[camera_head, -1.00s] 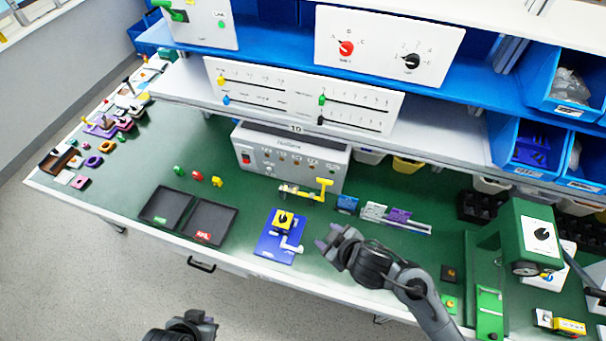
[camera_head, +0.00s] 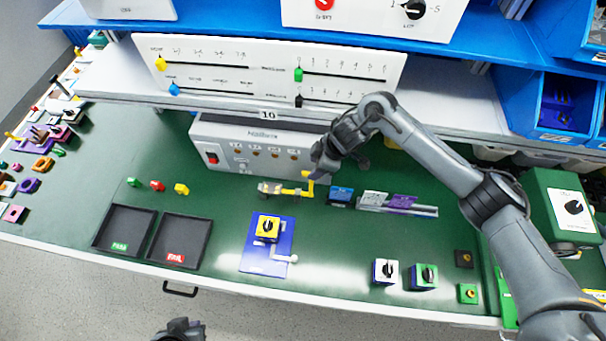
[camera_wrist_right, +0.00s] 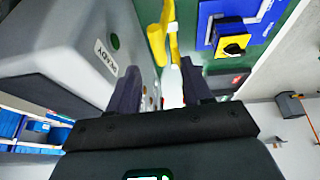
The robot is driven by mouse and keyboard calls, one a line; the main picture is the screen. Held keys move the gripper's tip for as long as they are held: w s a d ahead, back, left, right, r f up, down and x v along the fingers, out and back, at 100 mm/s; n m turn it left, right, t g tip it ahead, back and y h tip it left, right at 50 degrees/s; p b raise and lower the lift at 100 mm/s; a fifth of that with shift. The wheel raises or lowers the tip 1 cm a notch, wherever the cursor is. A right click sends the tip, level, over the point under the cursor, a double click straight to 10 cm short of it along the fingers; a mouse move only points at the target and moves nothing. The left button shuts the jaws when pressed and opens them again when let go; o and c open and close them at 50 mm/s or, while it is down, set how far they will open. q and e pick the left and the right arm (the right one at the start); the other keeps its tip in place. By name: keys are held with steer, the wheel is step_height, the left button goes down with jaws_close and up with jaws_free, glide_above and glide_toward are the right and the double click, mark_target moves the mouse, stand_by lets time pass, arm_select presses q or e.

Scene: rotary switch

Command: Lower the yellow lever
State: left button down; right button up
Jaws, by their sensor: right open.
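The yellow lever (camera_head: 303,191) is an angled yellow handle on a fitting at the front of the grey control box, its upright end raised. My right gripper (camera_head: 318,167) is at the top of this upright end and partly covers it. In the right wrist view the open right gripper (camera_wrist_right: 160,88) has one dark finger on each side, and the yellow lever (camera_wrist_right: 158,40) shows between and beyond the fingertips. I cannot tell whether they touch. A dark part of my left gripper (camera_head: 182,330) shows at the bottom edge; its jaws are unclear.
The grey control box (camera_head: 235,150) stands right behind the lever. A blue plate with a yellow rotary switch (camera_head: 268,228) lies in front. Black trays (camera_head: 180,240) are at left, and coloured cards (camera_head: 375,198) on a rail at right. The slider panel (camera_head: 270,72) is above.

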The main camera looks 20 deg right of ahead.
mark_target(305, 176)
steer(key=b+x, duration=0.1)
steer(key=x, duration=0.7)
steer(key=shift+a+f, duration=0.1)
steer(key=shift+f, duration=0.2)
steer(key=shift+c, duration=0.3)
jaws_close()
